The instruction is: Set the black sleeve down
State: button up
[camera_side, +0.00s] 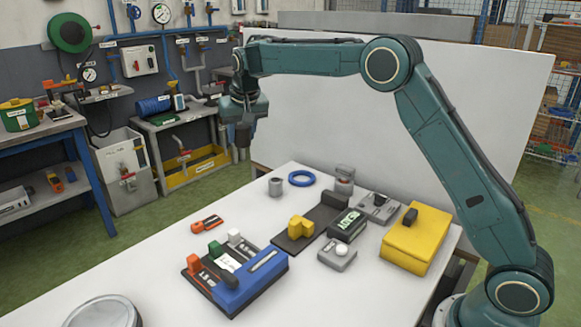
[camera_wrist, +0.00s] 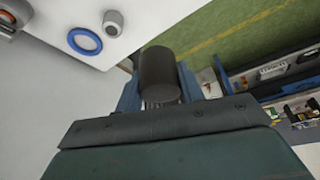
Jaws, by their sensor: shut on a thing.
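My gripper (camera_side: 241,147) is raised at the far left corner of the white table, pointing down. In the wrist view my gripper (camera_wrist: 160,86) is shut on the black sleeve (camera_wrist: 160,70), a short dark cylinder between its two blue-grey fingers. The sleeve's closed-looking side faces the camera; its far end is hidden. It hangs in the air, clear of the table, with green floor behind it in the wrist view. In the side view the sleeve is hard to tell from the dark fingers.
On the white table (camera_side: 165,272) stand a grey ring-shaped cylinder (camera_side: 275,187), a blue ring (camera_side: 301,178), a blue fixture (camera_side: 250,285), a dark rail (camera_side: 325,215) with a yellow block (camera_side: 300,227), and a yellow box (camera_side: 415,240).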

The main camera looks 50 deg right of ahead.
jog(key=shift+s+d+r, duration=0.2)
jog(key=shift+s+d, duration=0.15)
jog(key=shift+d, duration=0.1)
jog(key=s+d+r, duration=0.1)
jog(key=s+d, duration=0.5)
jog(key=s, duration=0.1)
jog(key=n, duration=0.1)
send_over(320, 211)
jog(key=s, duration=0.1)
jog(key=f, duration=1.5)
jog(key=shift+s+a+f, duration=0.15)
jog(key=shift+a+f, duration=0.1)
jog(key=shift+f, duration=0.15)
jog(key=shift+f, duration=0.1)
jog(key=shift+f, duration=2.05)
jog(key=shift+f, duration=0.15)
